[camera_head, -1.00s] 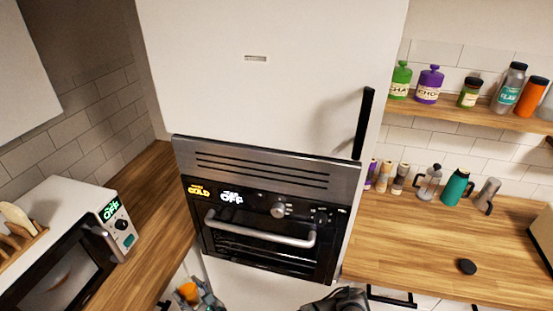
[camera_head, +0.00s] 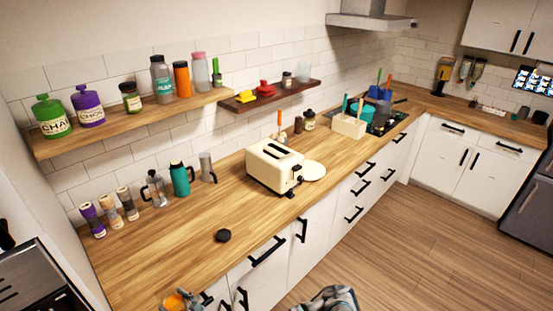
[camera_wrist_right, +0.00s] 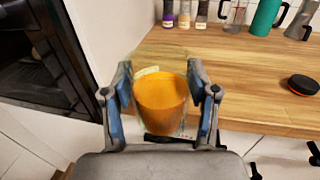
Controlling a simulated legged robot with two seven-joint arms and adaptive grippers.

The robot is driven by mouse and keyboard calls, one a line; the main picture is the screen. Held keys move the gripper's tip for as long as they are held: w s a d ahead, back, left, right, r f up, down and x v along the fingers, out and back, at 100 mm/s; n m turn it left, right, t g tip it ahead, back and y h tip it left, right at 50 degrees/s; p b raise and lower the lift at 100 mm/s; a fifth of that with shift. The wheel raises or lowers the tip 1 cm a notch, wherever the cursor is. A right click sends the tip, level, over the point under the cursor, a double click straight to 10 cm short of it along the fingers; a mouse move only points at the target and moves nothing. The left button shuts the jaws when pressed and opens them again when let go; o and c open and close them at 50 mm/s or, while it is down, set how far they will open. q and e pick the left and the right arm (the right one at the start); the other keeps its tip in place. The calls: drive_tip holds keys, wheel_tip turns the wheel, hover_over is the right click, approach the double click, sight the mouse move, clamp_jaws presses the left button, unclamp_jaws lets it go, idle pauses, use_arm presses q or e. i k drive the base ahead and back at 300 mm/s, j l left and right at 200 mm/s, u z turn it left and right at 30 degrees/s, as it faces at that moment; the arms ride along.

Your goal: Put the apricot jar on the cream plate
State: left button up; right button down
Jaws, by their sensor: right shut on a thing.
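The apricot jar (camera_head: 174,301), a clear jar with orange contents, is at the bottom left of the head view. In the wrist view the jar (camera_wrist_right: 161,103) sits between the two fingers of my right gripper (camera_wrist_right: 160,88), which is shut on it. My right gripper (camera_head: 184,302) is partly cut off by the lower edge in the head view. The jar is held near the counter's front edge. A pale round plate (camera_head: 314,171), likely the cream plate, lies on the counter right of the toaster, far from the jar. My left gripper is not in view.
A cream toaster (camera_head: 274,165) stands immediately left of the plate. A black round lid (camera_head: 223,236) lies on the bare counter (camera_head: 150,245). Several bottles, a French press (camera_head: 155,188) and a teal jug (camera_head: 180,179) stand along the wall. A utensil box (camera_head: 347,127) stands beyond the plate.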

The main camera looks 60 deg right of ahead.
sight(306, 171)
drive_tip(key=l+z, duration=0.15)
drive_tip(key=l, duration=0.25)
drive_tip(key=i+l+z, duration=0.15)
drive_tip(key=l, duration=0.25)
drive_tip(key=l+z, duration=0.1)
drive_tip(key=l, duration=0.3)
drive_tip(key=i+l+z, duration=0.15)
drive_tip(key=l, duration=0.2)
drive_tip(key=i+l+z, duration=0.15)
drive_tip(key=l, duration=0.25)
drive_tip(key=l+z, duration=0.15)
drive_tip(key=l, duration=0.2)
drive_tip(key=i+l+z, duration=0.15)
drive_tip(key=l, duration=0.2)
drive_tip(key=i+l, duration=0.15)
drive_tip(key=l, duration=0.2)
drive_tip(key=i+l, duration=0.35)
drive_tip(key=l, duration=0.3)
drive_tip(key=i+l, duration=0.2)
drive_tip(key=l, duration=0.1)
